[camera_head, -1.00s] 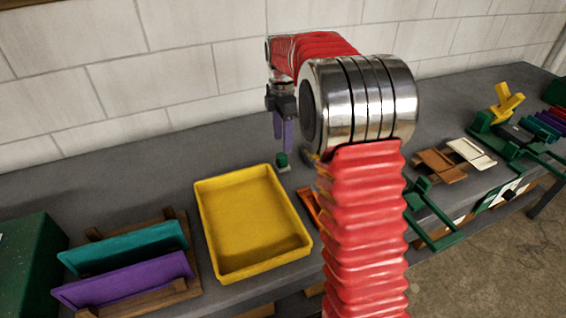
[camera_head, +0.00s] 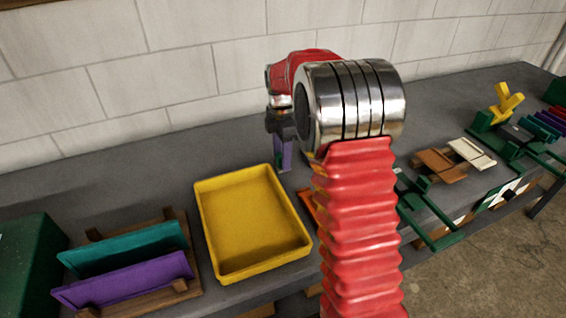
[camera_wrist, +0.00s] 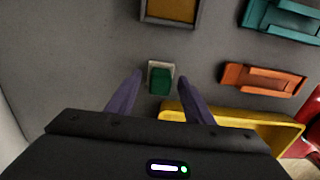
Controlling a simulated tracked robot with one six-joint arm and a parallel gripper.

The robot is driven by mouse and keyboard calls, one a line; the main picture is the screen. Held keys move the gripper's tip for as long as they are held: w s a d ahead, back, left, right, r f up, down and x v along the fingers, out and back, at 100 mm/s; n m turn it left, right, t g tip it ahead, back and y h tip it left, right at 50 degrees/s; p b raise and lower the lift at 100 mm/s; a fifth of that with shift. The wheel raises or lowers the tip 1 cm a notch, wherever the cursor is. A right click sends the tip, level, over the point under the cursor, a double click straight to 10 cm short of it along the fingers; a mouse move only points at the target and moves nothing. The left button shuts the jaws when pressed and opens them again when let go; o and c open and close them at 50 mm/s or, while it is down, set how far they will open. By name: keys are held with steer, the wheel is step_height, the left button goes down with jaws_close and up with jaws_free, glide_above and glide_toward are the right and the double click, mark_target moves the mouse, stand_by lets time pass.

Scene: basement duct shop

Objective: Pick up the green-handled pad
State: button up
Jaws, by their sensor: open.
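The green-handled pad (camera_wrist: 161,81) stands on the grey bench, with a green block handle on a pale base. My gripper (camera_head: 283,160) is open and points down over it. In the wrist view its two purple fingers lie to the left and right of the green handle, with a gap on each side. In the head view the pad is mostly hidden behind the fingers. I cannot tell how far the fingertips are above the bench.
A yellow tray (camera_head: 245,268) lies in front of the pad. An orange piece (camera_wrist: 262,79) lies to its right in the wrist view. A wooden rack with teal (camera_head: 125,248) and purple panels stands left of the tray. Green clamps and small boards are to the right.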

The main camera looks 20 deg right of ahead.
steer(key=shift+f, duration=0.35)
steer(key=shift+c, duration=0.4)
steer(key=c, duration=1)
